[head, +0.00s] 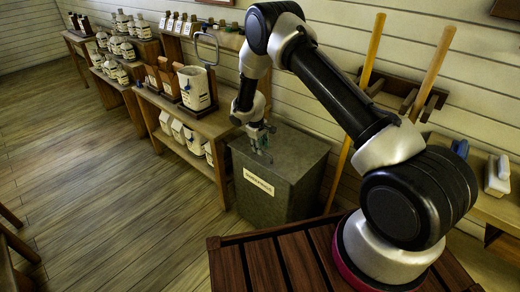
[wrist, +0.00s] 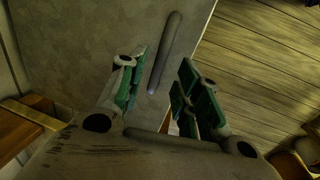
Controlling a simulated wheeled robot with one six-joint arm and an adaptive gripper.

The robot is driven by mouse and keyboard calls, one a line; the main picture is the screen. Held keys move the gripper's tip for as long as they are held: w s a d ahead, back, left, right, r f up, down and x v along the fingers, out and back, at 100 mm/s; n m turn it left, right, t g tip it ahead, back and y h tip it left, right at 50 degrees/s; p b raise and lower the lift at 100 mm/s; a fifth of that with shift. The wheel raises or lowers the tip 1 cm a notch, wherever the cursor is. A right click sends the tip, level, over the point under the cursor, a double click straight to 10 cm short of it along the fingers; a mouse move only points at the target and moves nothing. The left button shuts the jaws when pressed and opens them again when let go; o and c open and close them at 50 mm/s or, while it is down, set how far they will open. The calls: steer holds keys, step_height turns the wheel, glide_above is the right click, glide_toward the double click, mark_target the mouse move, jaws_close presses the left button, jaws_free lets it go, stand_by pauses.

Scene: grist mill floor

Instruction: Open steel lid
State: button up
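A grey steel bin (head: 268,192) with a cream label on its front stands against the wall. Its steel lid (head: 292,150) looks flat and closed on top. In the wrist view the lid (wrist: 90,45) fills the upper left, with a grey bar handle (wrist: 166,52) on it. My gripper (head: 264,152) is over the lid near its front left edge. In the wrist view my gripper (wrist: 163,72) is open, its green-padded fingers apart and the handle beyond them, roughly between them in the picture. I cannot tell whether they touch it.
A wooden bench (head: 205,124) with a white handled container (head: 195,88) and several bags stands left of the bin. Wooden poles (head: 432,72) lean on the wall to the right. Open plank floor (head: 110,205) lies to the left.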

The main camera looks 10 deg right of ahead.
steer(key=shift+w+d+f, duration=0.1)
steer(key=shift+d+f, duration=0.15)
steer(key=shift+f, duration=0.7)
jaws_close()
steer(key=shift+r, duration=0.15)
